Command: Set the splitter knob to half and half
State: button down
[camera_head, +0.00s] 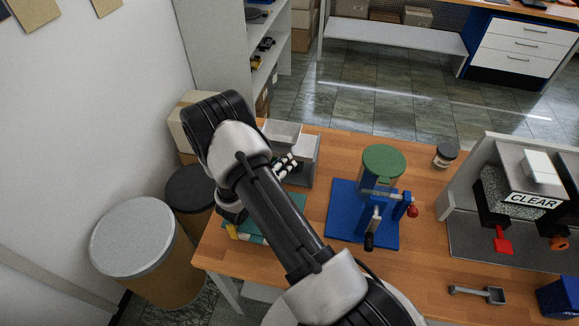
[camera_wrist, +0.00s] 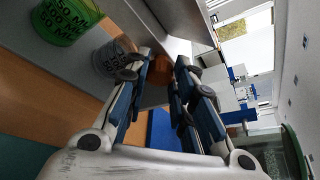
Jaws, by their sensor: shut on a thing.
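The splitter (camera_head: 307,152) is a grey box-like device with an open top at the table's far left corner, partly hidden by my arm. My gripper (camera_head: 286,166) is at its near side. In the wrist view my gripper (camera_wrist: 160,70) has its two blue-padded fingers closed around an orange-brown knob (camera_wrist: 160,66) on the splitter's grey wall. The knob's pointer and any setting marks are hidden or too small to read. A green cup (camera_wrist: 62,24) with dark volume lettering and a clear cup (camera_wrist: 110,60) stand beside the fingers.
A blue press (camera_head: 345,217) with a green-lidded container (camera_head: 382,163) stands right of the splitter. A small jar (camera_head: 445,157), a machine labelled CLEAR (camera_head: 534,201), a metal scoop (camera_head: 480,293) and a blue box (camera_head: 560,298) are further right. Drums (camera_head: 133,240) stand on the floor left.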

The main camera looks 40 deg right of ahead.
aim_at(279, 156)
jog(key=w+a+b, duration=0.1)
jog(key=w+a, duration=0.2)
jog(key=shift+w, duration=0.1)
jog(key=c, duration=1.3)
grip_release()
jog(key=shift+d, duration=0.1)
jog(key=shift+c, duration=0.2)
jog(key=v, duration=1.2)
